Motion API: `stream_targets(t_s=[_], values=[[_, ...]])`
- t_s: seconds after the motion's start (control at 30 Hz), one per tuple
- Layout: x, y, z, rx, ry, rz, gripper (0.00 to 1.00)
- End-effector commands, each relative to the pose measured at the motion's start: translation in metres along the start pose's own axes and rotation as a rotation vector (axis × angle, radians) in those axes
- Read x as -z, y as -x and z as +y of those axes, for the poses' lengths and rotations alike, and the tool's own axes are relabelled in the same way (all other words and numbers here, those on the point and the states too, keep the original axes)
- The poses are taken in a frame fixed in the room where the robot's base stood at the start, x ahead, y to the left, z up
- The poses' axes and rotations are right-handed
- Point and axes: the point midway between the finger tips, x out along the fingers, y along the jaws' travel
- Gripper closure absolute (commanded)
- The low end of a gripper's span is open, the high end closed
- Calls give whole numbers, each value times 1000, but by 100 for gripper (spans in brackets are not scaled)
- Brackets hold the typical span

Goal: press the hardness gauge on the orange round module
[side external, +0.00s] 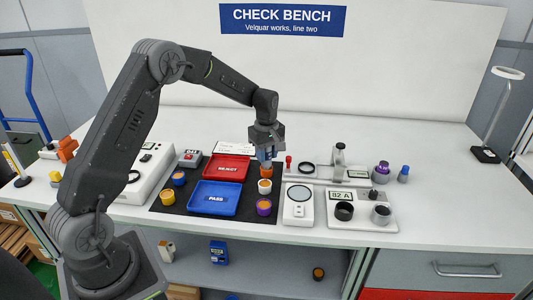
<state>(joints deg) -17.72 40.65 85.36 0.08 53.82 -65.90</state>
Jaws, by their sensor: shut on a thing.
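Directly below the gauge is an orange round module (266,171). The gauge's lower end meets the module's top in this view; I cannot tell whether it is touching or just above. The gauge's face is too small to read.
Near the module are a white cup-like module (265,187), a purple one (264,207), a red REJECT tray (226,168) and a blue PASS tray (213,198). A white device (361,208) showing "82 A" stands to the right.

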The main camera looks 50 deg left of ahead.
Motion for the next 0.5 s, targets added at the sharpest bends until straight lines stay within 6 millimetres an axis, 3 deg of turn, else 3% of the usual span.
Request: stream_targets(t_s=[0.23, 0.5], values=[[0, -1, -1, 4, -1, -1, 95], [0, 15, 0, 2, 0, 0, 95]])
